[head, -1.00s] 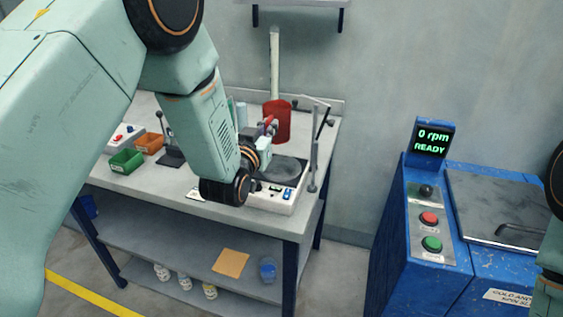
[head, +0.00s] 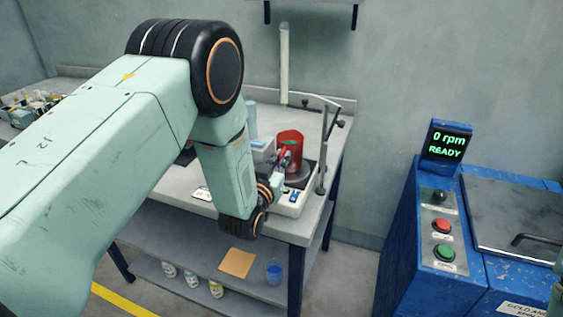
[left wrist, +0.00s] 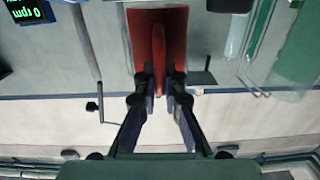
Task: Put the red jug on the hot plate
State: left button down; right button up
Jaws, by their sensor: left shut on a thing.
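The red jug (head: 290,143) is upright over the hot plate (head: 292,207) on the grey bench in the head view. Its base overlaps the dark round plate top; I cannot tell whether it touches. My left gripper (head: 284,162) is shut on the jug's handle from the front, partly hidden by my own wrist. In the left wrist view, the fingers (left wrist: 160,96) close on the handle of the red jug (left wrist: 174,38). My right gripper is out of view.
A metal stand with a rod (head: 324,152) rises close to the right of the hot plate. A blue machine (head: 396,215) with a screen is at the right, across a gap.

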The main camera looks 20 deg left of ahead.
pick_arm(q)
jog(key=shift+s+a+f, duration=0.15)
jog(key=shift+a+f, duration=0.05)
jog(key=shift+a, duration=0.05)
jog(key=shift+d+f, duration=0.1)
jog(key=shift+d, duration=0.1)
jog(key=c, duration=1.9)
grip_release()
jog(key=shift+f, duration=0.15)
jog(key=o, duration=0.5)
jog(key=shift+a, duration=0.15)
jog(key=shift+c, duration=0.2)
